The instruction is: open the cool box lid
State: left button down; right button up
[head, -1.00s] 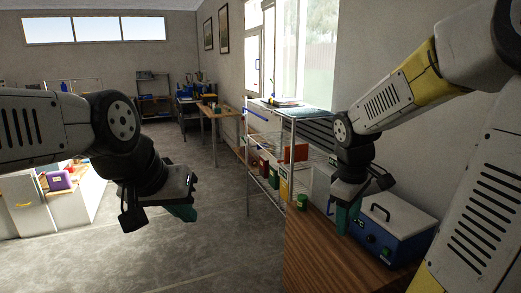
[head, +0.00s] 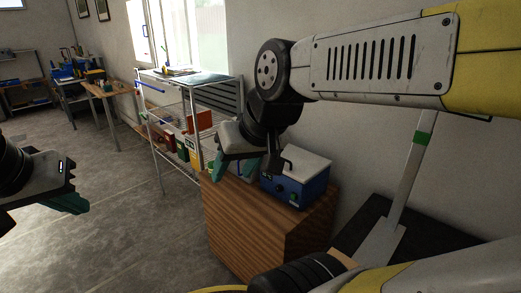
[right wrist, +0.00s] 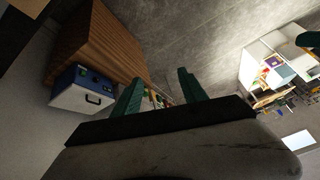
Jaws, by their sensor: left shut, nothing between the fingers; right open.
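A blue box (head: 292,191) with a white lid (head: 306,163), a black handle and small knobs on its front stands on a wooden cabinet. Its lid is shut. It also shows in the right wrist view (right wrist: 75,79), left of the fingers. It looks like a bench appliance, and I cannot tell whether it is the cool box. My right gripper (head: 228,165) is open and empty, left of the box in the head view, and apart from it in the wrist view. My left gripper (head: 66,203) is shut and empty over the floor at far left.
The wooden cabinet (head: 245,222) bears the box. A wire shelf rack (head: 165,108) with boxes stands behind it. A dark surface with an upright metal post (head: 409,170) is at right, near the wall. The floor at left is clear.

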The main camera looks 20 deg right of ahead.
aim_at(302, 165)
jog(key=i+j+z, duration=0.15)
jog(key=i+z, duration=0.25)
jog(key=i+j+z, duration=0.2)
jog(key=z, duration=0.25)
jog(key=i+j+z, duration=0.25)
jog(key=z, duration=0.15)
jog(key=i+j+z, duration=0.15)
jog(key=i+z, duration=0.25)
